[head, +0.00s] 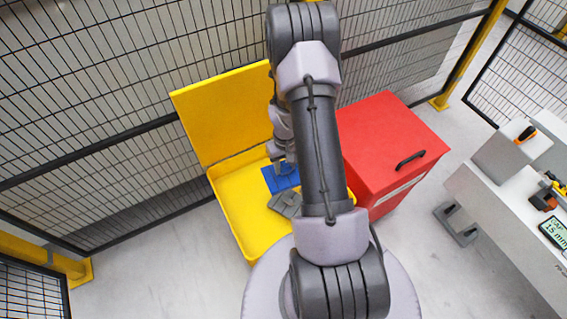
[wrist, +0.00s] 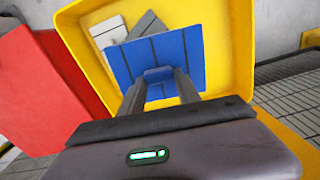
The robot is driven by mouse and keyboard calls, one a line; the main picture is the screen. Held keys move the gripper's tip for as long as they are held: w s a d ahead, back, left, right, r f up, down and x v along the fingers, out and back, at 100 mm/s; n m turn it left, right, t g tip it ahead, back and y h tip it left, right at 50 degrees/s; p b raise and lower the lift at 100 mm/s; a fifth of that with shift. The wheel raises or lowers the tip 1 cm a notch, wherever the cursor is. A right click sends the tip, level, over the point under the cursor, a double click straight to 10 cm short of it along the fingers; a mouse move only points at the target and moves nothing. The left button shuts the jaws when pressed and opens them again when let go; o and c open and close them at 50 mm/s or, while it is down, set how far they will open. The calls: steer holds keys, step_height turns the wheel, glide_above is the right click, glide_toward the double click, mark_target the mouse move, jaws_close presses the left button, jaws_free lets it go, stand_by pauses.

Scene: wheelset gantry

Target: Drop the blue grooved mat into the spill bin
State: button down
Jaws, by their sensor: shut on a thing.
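The blue grooved mat (wrist: 176,56) is a flat blue square with dark grooves. My gripper (wrist: 158,80) is shut on its near edge in the wrist view. In the head view the blue mat (head: 281,178) shows beside my arm, over the yellow spill bin (head: 238,215). The bin's lid (head: 222,110) stands open at the back. In the wrist view the bin's yellow wall (wrist: 238,50) frames the mat. The mat appears above the bin's inside; its exact height is hard to tell. My arm hides the bin's right part in the head view.
Grey pieces (head: 286,203) lie in the bin. A red box (head: 388,150) with a black handle stands right of the bin. A mesh fence (head: 110,75) runs behind. A white bench (head: 520,200) with tools is at the right. Floor at the front left is clear.

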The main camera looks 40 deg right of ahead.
mark_target(285, 175)
steer(key=shift+s+f+b, duration=0.1)
steer(key=shift+f+b, duration=0.35)
steer(key=shift+f, duration=0.2)
step_height(285, 175, down, 5)
steer(key=b, duration=0.3)
steer(key=shift+s+a+r, duration=0.1)
steer(key=c, duration=0.8)
jaws_free()
steer(key=shift+r, duration=0.1)
steer(key=shift+o, duration=0.2)
step_height(285, 175, up, 17)
steer(key=p, duration=0.6)
steer(key=shift+r, duration=0.2)
